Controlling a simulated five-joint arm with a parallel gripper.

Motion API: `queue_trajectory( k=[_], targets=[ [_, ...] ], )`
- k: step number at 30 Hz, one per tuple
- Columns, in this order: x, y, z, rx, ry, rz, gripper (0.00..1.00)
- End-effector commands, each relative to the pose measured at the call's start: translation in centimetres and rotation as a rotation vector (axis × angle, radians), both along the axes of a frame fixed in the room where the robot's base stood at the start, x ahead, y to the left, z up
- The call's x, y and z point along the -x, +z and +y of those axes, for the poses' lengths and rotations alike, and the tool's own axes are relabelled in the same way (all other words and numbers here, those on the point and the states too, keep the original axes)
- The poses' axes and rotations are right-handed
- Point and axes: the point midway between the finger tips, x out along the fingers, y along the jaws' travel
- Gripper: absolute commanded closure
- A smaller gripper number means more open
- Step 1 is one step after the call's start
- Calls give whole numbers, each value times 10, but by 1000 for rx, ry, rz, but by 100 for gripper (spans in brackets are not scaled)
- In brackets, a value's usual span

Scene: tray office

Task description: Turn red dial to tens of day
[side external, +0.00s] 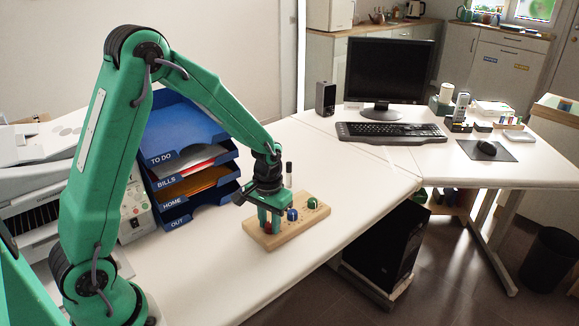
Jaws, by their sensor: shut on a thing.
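A light wooden board (288,232) lies on the white desk. A blue dial (292,214) and a green dial (312,203) stand on it, with small dark marks around them that are too small to read. The red dial (268,228) is at the board's left end, partly hidden by my gripper. My gripper (268,222) points down over the left end of the board, its fingers shut on the red dial. Which way the red dial points cannot be seen.
A blue stacked letter tray (190,150) stands close behind and left of the board. A dark-capped upright item (289,172) is just behind the board. The desk's front edge runs near the board's right side. Bare desk (205,270) lies in front.

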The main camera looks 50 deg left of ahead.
Motion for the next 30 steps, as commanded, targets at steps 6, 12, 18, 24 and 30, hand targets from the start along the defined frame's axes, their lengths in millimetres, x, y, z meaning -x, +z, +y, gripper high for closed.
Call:
queue_trajectory(
  k=[6,12,18,24,30],
  targets=[
    [-1,0,0,0,-58,-6,97],
    [-1,0,0,0,-66,-7,97],
    [-1,0,0,0,-65,-6,97],
    [0,0,0,0,-64,-5,52],
    [0,0,0,1,-63,-4,52]
  ],
)
